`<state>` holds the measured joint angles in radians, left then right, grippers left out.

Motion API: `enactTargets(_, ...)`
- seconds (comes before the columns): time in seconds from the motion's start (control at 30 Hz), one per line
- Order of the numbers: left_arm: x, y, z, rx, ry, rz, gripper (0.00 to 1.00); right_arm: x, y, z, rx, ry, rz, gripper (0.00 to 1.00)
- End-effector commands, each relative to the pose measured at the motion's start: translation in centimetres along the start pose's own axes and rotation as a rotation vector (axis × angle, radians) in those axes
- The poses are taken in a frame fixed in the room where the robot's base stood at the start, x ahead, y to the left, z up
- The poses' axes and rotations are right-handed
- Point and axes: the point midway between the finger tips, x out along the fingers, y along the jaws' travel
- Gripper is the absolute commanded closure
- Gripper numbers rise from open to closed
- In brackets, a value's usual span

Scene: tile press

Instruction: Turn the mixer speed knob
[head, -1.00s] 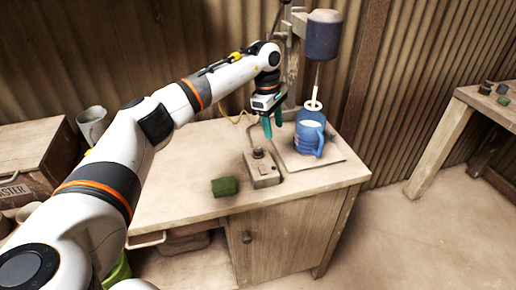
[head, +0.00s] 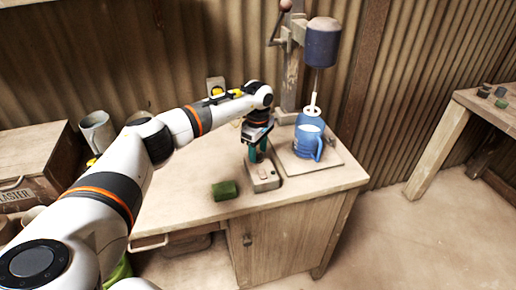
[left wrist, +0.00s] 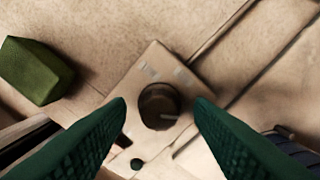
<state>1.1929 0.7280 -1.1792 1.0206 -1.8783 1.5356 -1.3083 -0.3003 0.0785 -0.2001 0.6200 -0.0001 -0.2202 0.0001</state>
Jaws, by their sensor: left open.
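The mixer speed knob (left wrist: 159,106) is a dark round knob on top of a small beige control box (left wrist: 150,62). In the head view the control box (head: 263,180) sits on the table in front of the mixer, and my gripper hides the knob. My left gripper (head: 257,157) points down over the box. In the left wrist view its two green fingers (left wrist: 160,108) are open, one on each side of the knob, with gaps between. The mixer has a dark blue motor (head: 322,44) above a blue jug (head: 308,136). My right gripper is not in view.
A green block (head: 224,190) lies left of the control box and also shows in the left wrist view (left wrist: 36,70). The jug stands on a flat base plate (head: 332,160) at the right. A grey mug (head: 97,131) stands far left. The table's front left is clear.

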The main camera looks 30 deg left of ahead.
Motion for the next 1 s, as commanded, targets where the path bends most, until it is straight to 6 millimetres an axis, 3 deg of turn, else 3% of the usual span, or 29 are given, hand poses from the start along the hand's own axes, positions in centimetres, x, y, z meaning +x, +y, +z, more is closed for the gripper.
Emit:
enactTargets(0.3,0.28,0.01,-0.02,0.000,0.000,0.001,0.54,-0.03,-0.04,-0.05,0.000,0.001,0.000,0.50)
enactTargets(0.57,0.24,0.00,-0.04,0.001,0.001,0.000,0.96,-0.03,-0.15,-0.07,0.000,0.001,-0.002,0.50)
enactTargets(1.0,0.20,-0.02,-0.05,-0.100,0.002,-0.001,0.96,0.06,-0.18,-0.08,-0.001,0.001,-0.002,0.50)
